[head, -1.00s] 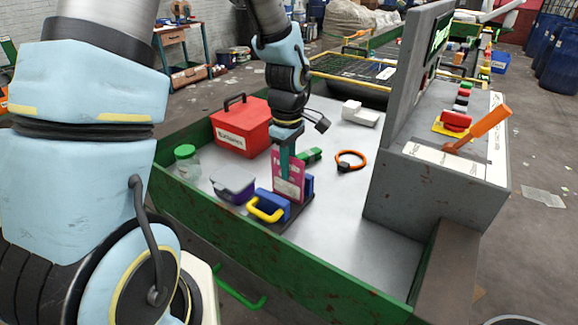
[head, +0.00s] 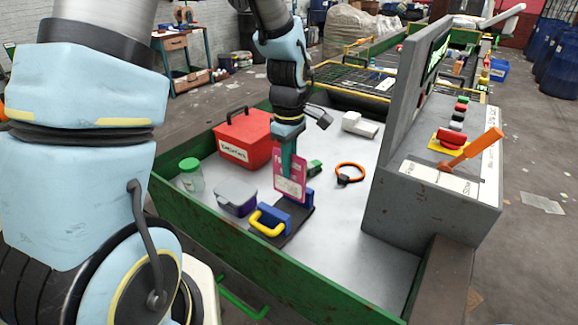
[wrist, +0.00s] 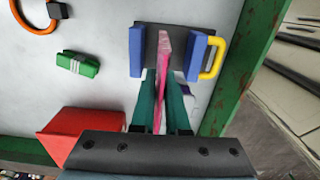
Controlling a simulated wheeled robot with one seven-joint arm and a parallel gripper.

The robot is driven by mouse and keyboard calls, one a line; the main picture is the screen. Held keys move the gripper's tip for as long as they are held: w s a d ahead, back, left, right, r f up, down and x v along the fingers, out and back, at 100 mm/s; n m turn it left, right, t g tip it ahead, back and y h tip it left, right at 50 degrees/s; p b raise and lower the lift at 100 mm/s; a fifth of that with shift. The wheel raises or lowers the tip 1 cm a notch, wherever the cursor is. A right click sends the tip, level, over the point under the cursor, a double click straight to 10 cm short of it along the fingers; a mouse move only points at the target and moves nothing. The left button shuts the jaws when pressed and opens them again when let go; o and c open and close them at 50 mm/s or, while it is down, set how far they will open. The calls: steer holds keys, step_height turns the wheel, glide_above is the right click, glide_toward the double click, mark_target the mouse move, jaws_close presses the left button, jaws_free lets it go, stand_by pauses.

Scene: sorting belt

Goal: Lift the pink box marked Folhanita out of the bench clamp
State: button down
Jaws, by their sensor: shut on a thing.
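The pink box (head: 290,180) stands upright in my gripper (head: 287,158), whose teal fingers are shut on its upper part. The bench clamp (head: 271,219) has blue jaws, a dark base and a yellow handle. The box's lower edge appears slightly above the clamp base, near jaw height. In the wrist view the pink box (wrist: 163,75) is edge-on between the teal fingers. It lines up with the gap between the clamp's blue jaws (wrist: 137,52), with space on both sides. The box's lettering is too small to read surely.
A red toolbox (head: 244,147), a lidded glass jar (head: 190,180) and a purple-grey container (head: 235,198) stand left of the clamp. A green object (head: 315,168) and orange ring (head: 349,173) lie behind. A grey control console (head: 410,195) stands right. Green tray walls surround the area.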

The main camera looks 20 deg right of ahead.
steer(key=shift+r+p, duration=1.05)
steer(key=shift+r, duration=0.55)
